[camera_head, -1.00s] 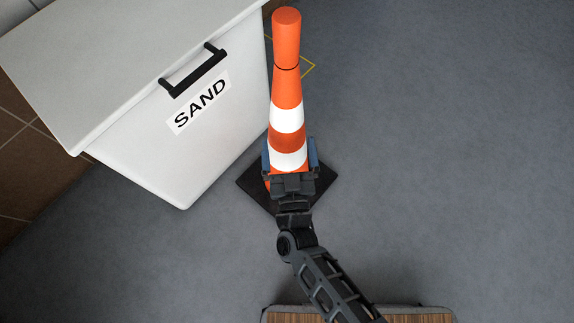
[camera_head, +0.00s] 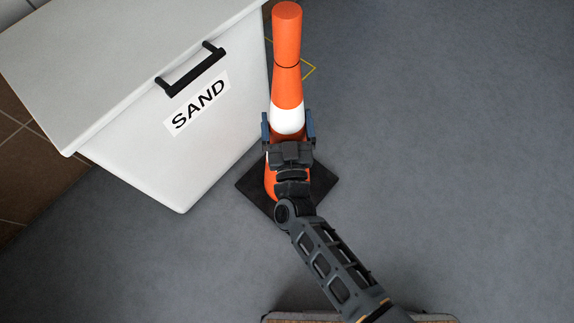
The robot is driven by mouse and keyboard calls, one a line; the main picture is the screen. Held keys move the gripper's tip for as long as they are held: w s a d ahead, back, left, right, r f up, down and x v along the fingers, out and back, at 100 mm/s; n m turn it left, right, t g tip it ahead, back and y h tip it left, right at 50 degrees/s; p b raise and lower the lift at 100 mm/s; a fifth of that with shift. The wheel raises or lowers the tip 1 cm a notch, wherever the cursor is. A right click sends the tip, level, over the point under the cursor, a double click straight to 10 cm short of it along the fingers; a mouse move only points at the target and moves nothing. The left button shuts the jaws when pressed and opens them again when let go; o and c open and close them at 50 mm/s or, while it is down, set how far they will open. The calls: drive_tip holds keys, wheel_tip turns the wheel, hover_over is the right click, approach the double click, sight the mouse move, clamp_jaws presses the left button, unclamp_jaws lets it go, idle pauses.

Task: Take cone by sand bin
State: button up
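The orange and white traffic cone (camera_head: 287,88) stands upright on its dark square base (camera_head: 322,184), just right of the white sand bin (camera_head: 150,130). My gripper (camera_head: 288,122) is on the near side of the cone, with one blue finger on each side of its lower white band. The fingers stand apart, and narrow gaps seem to show between them and the cone. Contact is hard to judge from above. The gripper body and wrist hide the lower front of the cone and part of its base.
The bin's overhanging lid and black handle (camera_head: 193,70) are close to the cone's left side. Yellow floor marking (camera_head: 311,69) shows behind the cone. The grey floor (camera_head: 450,140) to the right is clear. Brown tiles (camera_head: 30,170) lie at the far left.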

drive_tip(key=c, duration=1.5)
drive_tip(key=shift+r, duration=0.2)
